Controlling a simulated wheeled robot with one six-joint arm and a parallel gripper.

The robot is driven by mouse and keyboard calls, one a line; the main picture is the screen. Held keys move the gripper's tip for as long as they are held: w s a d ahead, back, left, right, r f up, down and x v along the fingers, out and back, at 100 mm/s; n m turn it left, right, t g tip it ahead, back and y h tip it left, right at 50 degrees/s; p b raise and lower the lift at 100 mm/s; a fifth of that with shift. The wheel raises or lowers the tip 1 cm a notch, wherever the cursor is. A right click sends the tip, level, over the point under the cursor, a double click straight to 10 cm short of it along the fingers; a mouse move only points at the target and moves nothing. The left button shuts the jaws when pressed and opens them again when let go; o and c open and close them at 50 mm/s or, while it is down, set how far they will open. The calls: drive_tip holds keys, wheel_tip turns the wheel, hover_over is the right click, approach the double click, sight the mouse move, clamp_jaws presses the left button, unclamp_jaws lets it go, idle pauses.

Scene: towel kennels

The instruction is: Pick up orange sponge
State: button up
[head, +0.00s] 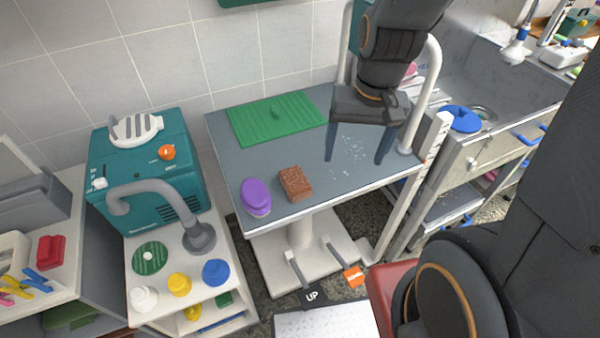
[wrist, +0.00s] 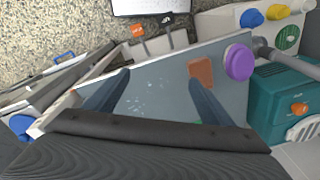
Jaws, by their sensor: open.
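An orange-brown sponge (head: 296,184) lies on the grey table (head: 232,150) near its front edge. In the wrist view the sponge (wrist: 201,73) shows just beyond the right-hand fingertip. My gripper (head: 356,158) is open and empty, with its fingers pointing down at the table. In the head view it is to the right of the sponge and farther back, apart from it. It also shows in the wrist view (wrist: 158,75), with bare tabletop and whitish spots between the fingers.
A purple-lidded container (head: 256,196) stands close to the left of the sponge. A green mat (head: 276,118) lies at the table's back. White rails (head: 425,90) rise at the table's right side, near my gripper. A teal machine (head: 150,165) stands left.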

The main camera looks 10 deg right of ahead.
sight(300, 176)
drive_tip(key=o, duration=0.4)
drive_tip(key=w+a+f+m+y, duration=0.1)
drive_tip(key=w+a+f+m, duration=0.1)
drive_tip(key=m, duration=0.2)
drive_tip(key=w+a+f+m+g+y, duration=0.1)
drive_tip(key=w+a+f+m, duration=0.2)
drive_tip(key=m, duration=0.1)
drive_tip(key=w+a+f+m+g+y, duration=0.1)
drive_tip(key=w+a+f+m, duration=0.2)
drive_tip(key=m, duration=0.1)
drive_tip(key=shift+w+m+y, duration=0.15)
drive_tip(key=shift+m+y, duration=0.15)
drive_tip(key=shift+y, duration=0.1)
drive_tip(key=shift+p+x, duration=0.35)
drive_tip(key=shift+x, duration=0.8)
drive_tip(key=x, duration=0.2)
drive_tip(key=s+p+x, duration=0.1)
drive_tip(key=x, duration=0.1)
drive_tip(key=shift+a+f, duration=0.1)
drive_tip(key=shift+f, duration=0.05)
drive_tip(key=shift+a+f, duration=0.15)
drive_tip(key=shift+f, duration=0.3)
